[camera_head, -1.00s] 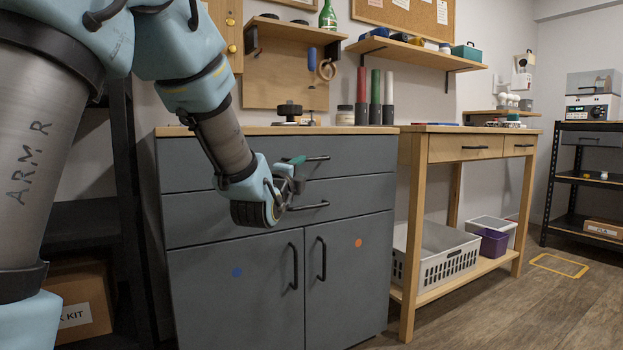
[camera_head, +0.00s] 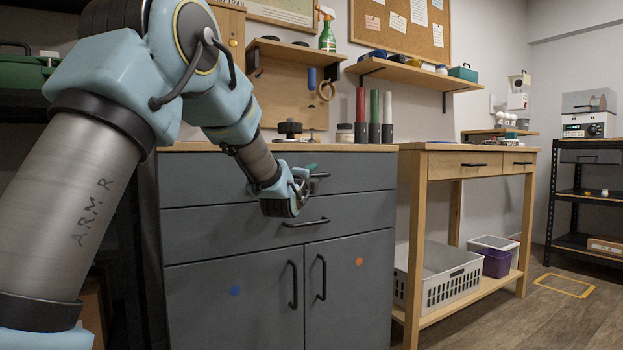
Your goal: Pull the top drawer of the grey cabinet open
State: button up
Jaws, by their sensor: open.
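The grey cabinet (camera_head: 185,238) stands in the middle of the view, with two drawers above two doors. Its top drawer (camera_head: 200,178) looks shut, its front flush with the rest. The top drawer's black handle (camera_head: 320,176) shows only at its right end; my gripper and wrist cover the rest. My gripper (camera_head: 306,176) is open at that handle, its fingertips pointing away from me toward the drawer front. I cannot tell whether the handle lies between the fingers or whether they touch it. The second drawer (camera_head: 225,226) is shut, its handle (camera_head: 306,222) just below my gripper.
Jars and red, green and white tubes (camera_head: 374,112) stand on the cabinet top. A wooden workbench (camera_head: 440,160) stands at the right, with a grey crate (camera_head: 440,290) and a purple bin (camera_head: 496,263) on its lower shelf. Dark shelving (camera_head: 20,105) stands at the left.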

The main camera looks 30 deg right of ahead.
grip_shut()
dwell(1.4)
